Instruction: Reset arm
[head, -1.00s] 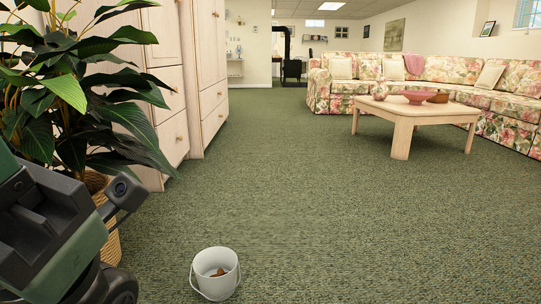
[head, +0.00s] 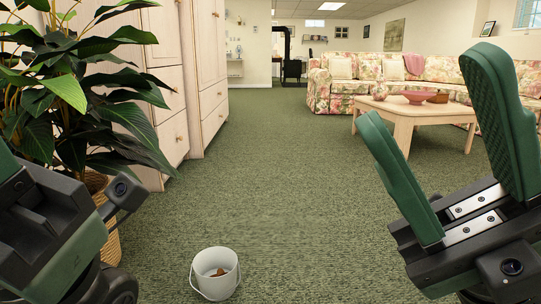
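My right gripper (head: 432,145) shows large at the right. Its two green fingers stand wide apart and point up, with nothing between them. My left arm comes in at the lower left. The black and green body of my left gripper (head: 50,225) shows there, but its fingertips are cut off by the frame edge, so its opening cannot be seen.
A white bucket (head: 215,274) with brown bits inside stands on the green carpet (head: 270,180) near the front. A potted plant (head: 75,100) and pale cabinets (head: 205,75) line the left. A wooden coffee table (head: 403,130) and floral sofa (head: 335,85) stand farther back right. The middle floor is clear.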

